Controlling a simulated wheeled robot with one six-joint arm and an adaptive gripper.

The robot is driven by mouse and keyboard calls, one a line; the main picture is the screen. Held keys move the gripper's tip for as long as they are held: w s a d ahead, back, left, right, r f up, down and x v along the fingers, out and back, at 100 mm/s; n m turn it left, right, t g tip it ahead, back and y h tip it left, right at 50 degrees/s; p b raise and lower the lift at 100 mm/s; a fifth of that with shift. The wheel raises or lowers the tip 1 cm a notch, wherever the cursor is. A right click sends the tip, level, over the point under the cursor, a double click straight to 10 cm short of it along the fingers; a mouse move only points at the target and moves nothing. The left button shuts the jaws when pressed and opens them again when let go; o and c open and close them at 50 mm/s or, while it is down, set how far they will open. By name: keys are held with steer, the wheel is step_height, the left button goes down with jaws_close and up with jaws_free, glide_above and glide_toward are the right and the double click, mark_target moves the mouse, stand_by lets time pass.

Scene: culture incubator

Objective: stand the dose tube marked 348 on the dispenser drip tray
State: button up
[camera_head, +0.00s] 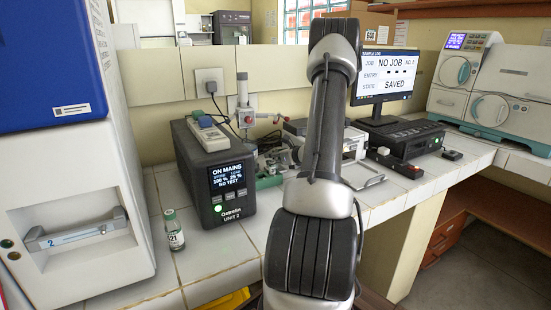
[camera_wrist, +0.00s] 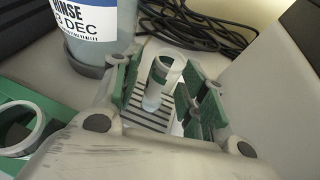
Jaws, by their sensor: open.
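In the wrist view a clear tube (camera_wrist: 153,97) with a pale rim stands on a grey slotted drip tray (camera_wrist: 183,128). It looks roughly upright. No number on it is readable. My gripper (camera_wrist: 163,78) is open, with its green-padded fingers on either side of the tube. A gap shows on the right side; I cannot tell whether the left finger touches it. In the head view my arm hides the tube and most of the tray area.
A rinse bottle (camera_wrist: 95,40) stands left of my gripper, close to it. A green holder (camera_wrist: 12,113) with a round rim is at lower left. Black cables (camera_wrist: 200,28) lie behind. The head view shows the Unit 2 box (camera_head: 190,165), a small 421 bottle (camera_head: 174,232) and a monitor (camera_head: 385,78).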

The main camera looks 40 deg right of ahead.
steer(key=shift+r, duration=0.2)
steer(key=v, duration=1.2)
